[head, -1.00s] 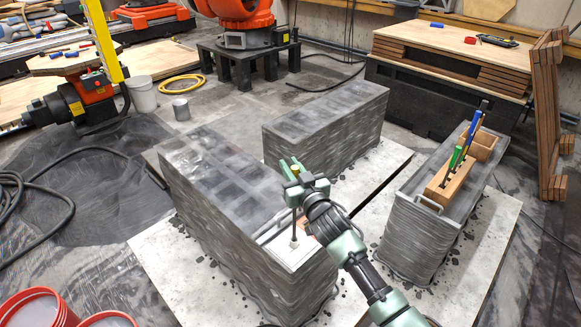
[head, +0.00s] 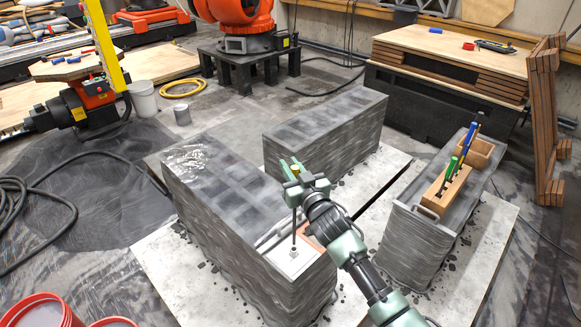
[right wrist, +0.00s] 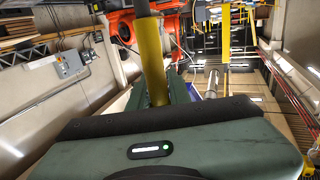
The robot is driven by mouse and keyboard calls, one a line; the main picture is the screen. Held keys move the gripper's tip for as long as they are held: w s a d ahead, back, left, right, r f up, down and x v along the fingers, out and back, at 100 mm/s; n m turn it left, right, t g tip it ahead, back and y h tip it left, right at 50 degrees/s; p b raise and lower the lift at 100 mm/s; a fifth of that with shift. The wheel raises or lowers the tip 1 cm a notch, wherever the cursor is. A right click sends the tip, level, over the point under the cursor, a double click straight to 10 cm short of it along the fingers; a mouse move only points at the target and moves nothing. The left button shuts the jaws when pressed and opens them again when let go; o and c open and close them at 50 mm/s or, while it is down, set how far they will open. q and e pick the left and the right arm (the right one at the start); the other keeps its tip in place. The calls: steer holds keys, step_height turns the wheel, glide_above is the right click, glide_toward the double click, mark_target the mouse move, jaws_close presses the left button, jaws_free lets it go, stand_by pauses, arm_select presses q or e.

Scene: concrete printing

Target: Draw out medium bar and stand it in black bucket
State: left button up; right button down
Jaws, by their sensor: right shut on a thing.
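My right gripper (head: 297,182) is shut on an upright bar over the near end of the left printed wall. A yellow band (right wrist: 152,62) on the bar shows in the right wrist view, with a grey part above it. In the head view the thin dark lower part of the bar (head: 294,228) reaches down to a white plate (head: 302,259) set in the wall top; I cannot tell whether its end is touching or just above it. Green and yellow show at the gripper's top. I cannot make out a black bucket. My left gripper is not in view.
A wooden holder (head: 432,203) with green, blue and yellow tools stands on the right wall (head: 408,238). Another printed wall (head: 330,125) stands behind. Red buckets (head: 38,312) are at the lower left, a grey bucket (head: 143,98) and small can (head: 181,116) farther back.

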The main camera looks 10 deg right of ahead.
step_height(320, 180, up, 14)
steer(key=p, duration=0.9)
steer(key=shift+f+p, duration=0.15)
steer(key=shift+p, duration=0.15)
stand_by(1.0)
steer(key=shift+r, duration=3)
